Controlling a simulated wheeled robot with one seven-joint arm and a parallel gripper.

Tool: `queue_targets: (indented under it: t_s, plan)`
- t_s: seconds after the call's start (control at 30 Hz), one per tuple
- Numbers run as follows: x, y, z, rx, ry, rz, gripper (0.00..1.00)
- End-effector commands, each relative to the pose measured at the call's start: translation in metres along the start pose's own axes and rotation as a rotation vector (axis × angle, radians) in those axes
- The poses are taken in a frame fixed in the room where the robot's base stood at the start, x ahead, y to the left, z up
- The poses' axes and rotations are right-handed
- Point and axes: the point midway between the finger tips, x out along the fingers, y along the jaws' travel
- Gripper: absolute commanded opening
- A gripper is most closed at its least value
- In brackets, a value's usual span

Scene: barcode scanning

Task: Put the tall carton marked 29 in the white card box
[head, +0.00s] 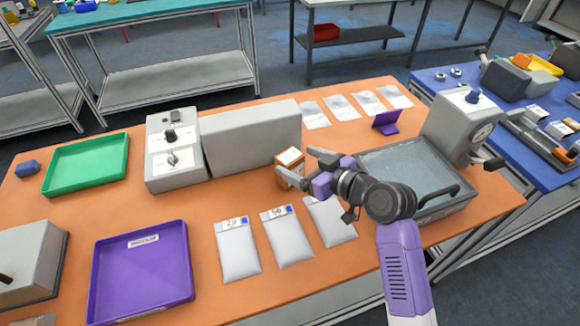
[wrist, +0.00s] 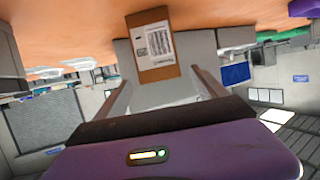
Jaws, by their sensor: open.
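A small brown carton (head: 289,167) stands on the orange table in front of the long grey block. In the wrist view the carton (wrist: 152,44) shows a white label with printed lines and a code; I cannot read a 29 on it. My gripper (head: 309,167) is open just to the right of the carton. In the wrist view my gripper (wrist: 162,72) has its fingers spread, with the carton ahead between the lines of the fingers. I cannot tell whether they touch it. I cannot make out a white card box in either view.
A long grey block (head: 253,138) stands close behind the carton. Several white pouches (head: 238,250) lie in front, and more lie at the back. A purple tray (head: 142,270), a green tray (head: 86,165) and a grey machine with a flat top (head: 412,165) also occupy the table.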

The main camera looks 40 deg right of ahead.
Motion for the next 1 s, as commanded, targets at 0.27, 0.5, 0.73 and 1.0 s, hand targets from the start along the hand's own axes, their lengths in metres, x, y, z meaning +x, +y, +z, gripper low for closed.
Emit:
queue_targets:
  t_s: [0.27, 0.5, 0.73, 1.0]
  plan:
    - [0.035, -0.001, 0.003, 0.0, -0.001, 0.0, 0.82]
    - [0.042, -0.001, 0.004, -0.001, 0.0, 0.001, 0.82]
    - [0.042, -0.001, 0.004, 0.0, 0.0, 0.0, 0.54]
    - [0.042, -0.001, 0.004, 0.0, 0.0, 0.0, 0.03]
